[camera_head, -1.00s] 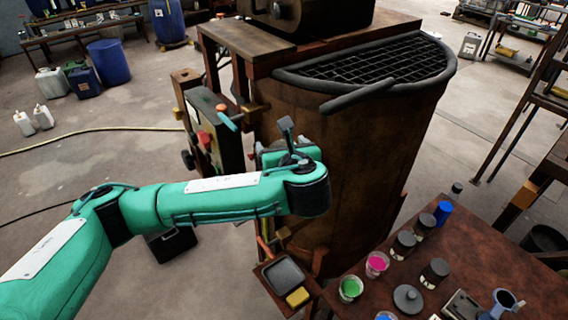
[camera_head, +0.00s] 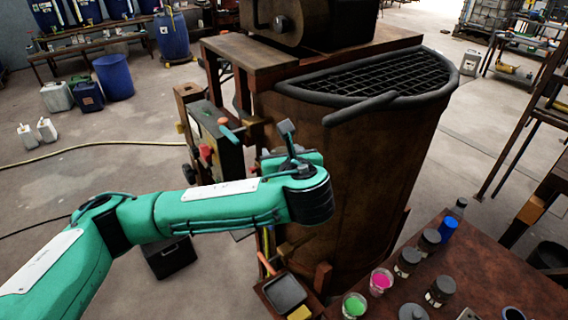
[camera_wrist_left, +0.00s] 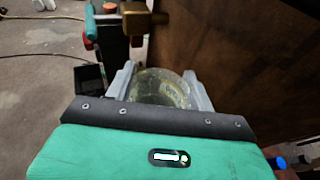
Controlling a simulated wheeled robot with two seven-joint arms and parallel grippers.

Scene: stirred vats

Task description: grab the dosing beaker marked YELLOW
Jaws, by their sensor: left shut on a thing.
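In the left wrist view, my left gripper (camera_wrist_left: 161,90) is shut on a round clear glass beaker (camera_wrist_left: 162,87) with a murky yellowish look inside. The two grey fingers stand on either side of it. No mark on it can be read from here. In the head view, my left arm reaches in from the left, its wrist in front of the big rusty vat; the held beaker cannot be made out there. Cups with green (camera_head: 354,306) and pink (camera_head: 381,281) contents stand on the brown table (camera_head: 480,275) at the lower right. My right gripper is not in view.
The rusty vat (camera_head: 350,160) with a grated top stands close to my left wrist. A control box (camera_head: 215,140) with knobs is to its left. Dark-lidded jars (camera_head: 408,262) and a blue-capped bottle (camera_head: 447,230) stand on the table. The floor at left is mostly clear.

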